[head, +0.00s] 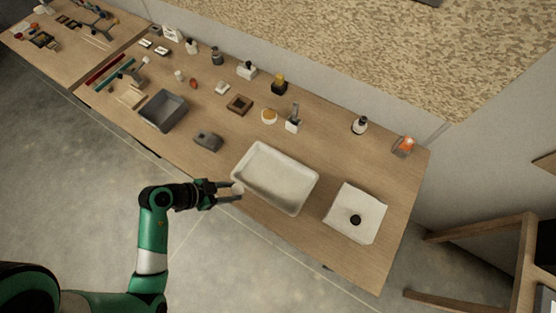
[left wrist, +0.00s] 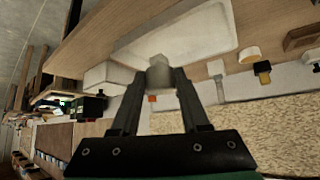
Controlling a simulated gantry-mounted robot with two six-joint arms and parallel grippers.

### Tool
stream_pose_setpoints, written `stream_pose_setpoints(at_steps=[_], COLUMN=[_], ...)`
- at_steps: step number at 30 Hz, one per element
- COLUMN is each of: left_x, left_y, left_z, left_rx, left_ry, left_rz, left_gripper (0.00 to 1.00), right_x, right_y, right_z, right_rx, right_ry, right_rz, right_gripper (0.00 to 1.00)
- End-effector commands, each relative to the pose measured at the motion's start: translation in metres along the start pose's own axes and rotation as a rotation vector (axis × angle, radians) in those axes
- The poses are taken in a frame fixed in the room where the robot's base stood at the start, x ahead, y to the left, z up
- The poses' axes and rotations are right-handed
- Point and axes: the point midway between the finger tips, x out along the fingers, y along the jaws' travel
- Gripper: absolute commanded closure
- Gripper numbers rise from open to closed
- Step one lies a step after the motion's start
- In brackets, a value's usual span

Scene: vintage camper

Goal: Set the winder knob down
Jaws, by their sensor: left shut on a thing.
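My left gripper (head: 235,191) is shut on the winder knob (head: 238,187), a small pale grey piece between its fingertips. The knob also shows in the left wrist view (left wrist: 158,71), gripped between the two dark fingers. In the head view the gripper and knob are at the left end of the white tray (head: 269,206), by the table's front edge. In the left wrist view the tray lies beyond the knob. I cannot tell how high the knob is above the table. My right gripper is not in view.
A dark grey object (head: 208,140) and a grey bin (head: 163,112) stand to the left. Several small items line the back. Bare wood (head: 330,165) lies behind the tray.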

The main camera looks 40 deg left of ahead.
Motion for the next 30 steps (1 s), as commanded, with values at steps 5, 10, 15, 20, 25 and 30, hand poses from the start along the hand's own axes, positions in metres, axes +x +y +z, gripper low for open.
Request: stream_pose_setpoints(at_steps=[5, 10, 15, 20, 25, 30], left_x=[0.023, 0.067, 0.113, 0.138, 0.141, 0.161], left_y=[-0.015, -0.045, -0.068, -0.081, -0.083, -0.085], left_z=[-0.006, -0.019, -0.016, -0.013, -0.015, -0.001], left_rx=[0.006, 0.006, 0.002, 0.001, 0.002, 0.000], left_ry=[0.001, 0.002, -0.001, 0.000, 0.000, -0.002], left_rz=[0.002, 0.002, 0.003, 0.002, 0.001, 0.003], left_gripper=[1.00, 1.00, 1.00, 1.00, 1.00, 1.00], right_x=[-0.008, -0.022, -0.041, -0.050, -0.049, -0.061], right_y=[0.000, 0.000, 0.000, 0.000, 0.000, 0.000], right_z=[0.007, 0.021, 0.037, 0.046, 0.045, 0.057], right_rx=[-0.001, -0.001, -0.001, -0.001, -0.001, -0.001], right_ry=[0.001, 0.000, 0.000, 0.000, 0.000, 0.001], right_rz=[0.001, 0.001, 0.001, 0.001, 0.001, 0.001], right_gripper=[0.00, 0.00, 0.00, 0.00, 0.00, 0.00])
